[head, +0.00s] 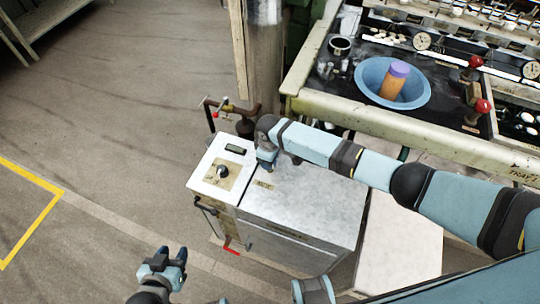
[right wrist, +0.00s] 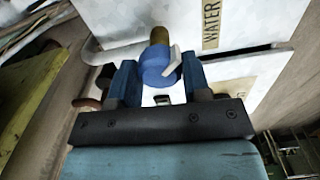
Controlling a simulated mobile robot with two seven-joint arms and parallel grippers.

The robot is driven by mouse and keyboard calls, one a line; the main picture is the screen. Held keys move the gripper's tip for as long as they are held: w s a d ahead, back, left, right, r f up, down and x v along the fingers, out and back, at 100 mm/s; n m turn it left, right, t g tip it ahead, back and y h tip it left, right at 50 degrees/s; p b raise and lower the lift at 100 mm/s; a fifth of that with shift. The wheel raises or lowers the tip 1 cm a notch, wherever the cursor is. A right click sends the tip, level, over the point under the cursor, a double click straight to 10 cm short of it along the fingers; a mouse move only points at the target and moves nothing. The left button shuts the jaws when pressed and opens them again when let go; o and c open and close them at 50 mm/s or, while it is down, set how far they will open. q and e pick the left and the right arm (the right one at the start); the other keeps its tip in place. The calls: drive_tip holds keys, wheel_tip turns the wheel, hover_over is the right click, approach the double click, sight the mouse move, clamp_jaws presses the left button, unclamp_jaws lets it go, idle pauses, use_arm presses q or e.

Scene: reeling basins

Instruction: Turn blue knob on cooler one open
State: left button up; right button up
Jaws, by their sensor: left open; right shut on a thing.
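The cooler (head: 310,205) is a white metal box with a control panel and black dial (head: 222,171) at its left end. In the right wrist view, the blue knob (right wrist: 157,64) with a pale pointer sits on a brass stem beside a WATER label (right wrist: 211,24). My right gripper (right wrist: 160,80) has its two blue fingers on either side of the knob and is shut on it. In the head view my right arm reaches in from the right to the cooler; the knob cannot be made out there. My left gripper (head: 177,268) is open and empty, low in front of the cooler.
A bench with a blue basin (head: 367,72) and red-topped levers (head: 483,106) stands at the upper right. A metal column (head: 263,60) stands behind the cooler. A red handle (head: 231,250) juts from the cooler's front. The floor at left is clear, with yellow tape (head: 45,220).

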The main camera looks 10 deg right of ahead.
drive_tip(key=n+p, duration=0.1)
drive_tip(key=n, duration=0.3)
drive_tip(key=shift+n, duration=0.3)
drive_tip(key=shift+a+n, duration=0.1)
drive_tip(key=shift+n, duration=2.5)
drive_tip(key=o, duration=0.9)
drive_tip(key=shift+o, duration=0.2)
wheel_tip(320, 180, up, 14)
drive_tip(key=p, duration=0.1)
